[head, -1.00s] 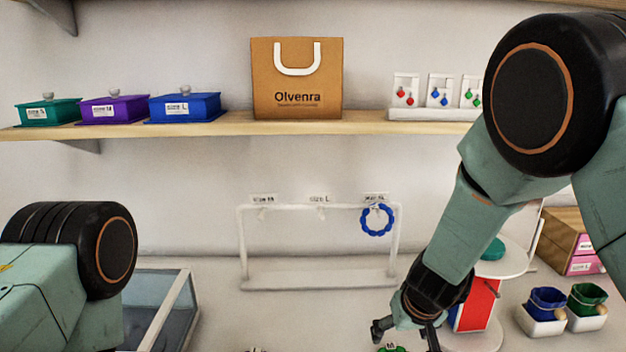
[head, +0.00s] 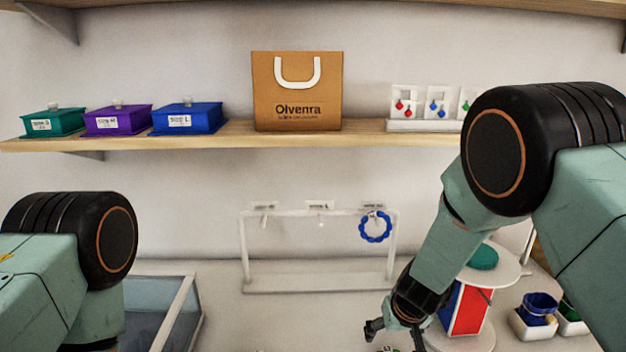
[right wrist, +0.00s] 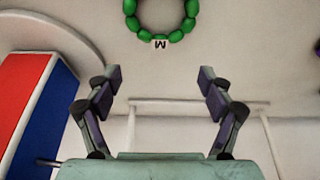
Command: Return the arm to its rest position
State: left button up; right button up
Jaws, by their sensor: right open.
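My right gripper (head: 393,333) is low in the head view, in front of the white rack and left of the red and blue stand. In the right wrist view its two fingers (right wrist: 159,85) are spread apart with nothing between them. In the head view only a small bit of green shows at the bottom edge by the gripper. My left arm (head: 75,245) shows at the left; its gripper is out of view.
A white rack (head: 318,290) holds a blue bracelet (head: 375,227) on its right hook. The red and blue stand (head: 466,308) is close to my right forearm. Blue and green pouches in white holders stand at the right. A glass-topped case (head: 185,310) is at left. The shelf (head: 220,133) carries boxes, a bag and earrings.

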notch_tip(320, 180, up, 5)
jog(key=p, duration=0.2)
jog(key=shift+m, duration=0.5)
jog(key=shift+s+d+r+b, duration=0.15)
jog(key=shift+s+b, duration=0.8)
jog(key=shift+b, duration=2.6)
jog(key=shift+s+d+f+b, duration=0.2)
jog(key=shift+s+b, duration=0.75)
jog(key=shift+b, duration=2.6)
jog(key=shift+s+d+r+b, duration=0.25)
jog(key=shift+s+b, duration=0.7)
jog(key=shift+b, duration=2.6)
jog(key=shift+f, duration=0.15)
